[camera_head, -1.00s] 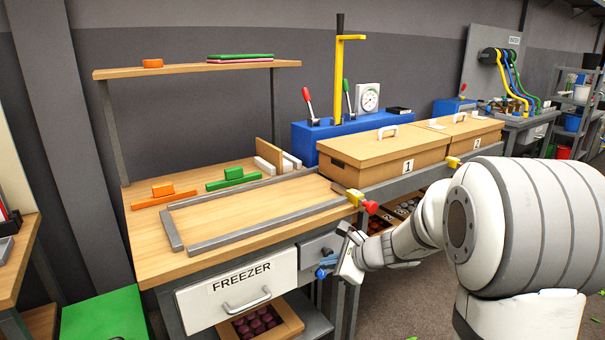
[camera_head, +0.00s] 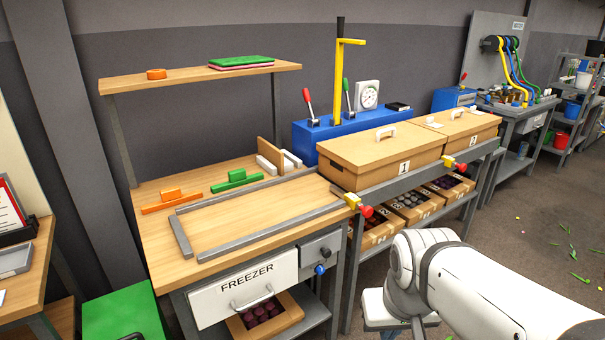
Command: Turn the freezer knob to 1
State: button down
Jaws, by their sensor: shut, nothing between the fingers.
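The freezer drawer (camera_head: 243,290) is a white front marked FREEZER, with a light handle (camera_head: 254,300), under the left wooden workbench. To its right is a small grey panel (camera_head: 309,254). It carries a blue knob (camera_head: 320,269) and a small dark round part (camera_head: 325,253) above it. Any numbers or pointer on the knob are too small to read. My white arm comes in from the lower right and its end part bends down near the bottom edge, right of the panel and apart from it. My gripper's fingers do not show.
A grey frame (camera_head: 250,235) lies on the bench top. Red and yellow fittings (camera_head: 358,205) stick out at the bench's right corner. Wooden crates (camera_head: 412,206) stand on a shelf under the numbered boxes (camera_head: 380,160). The floor at the right is open, with scattered leaves.

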aim_at(320, 270)
jog(key=u, duration=1.2)
jog(key=i, duration=0.55)
jog(key=z, duration=0.8)
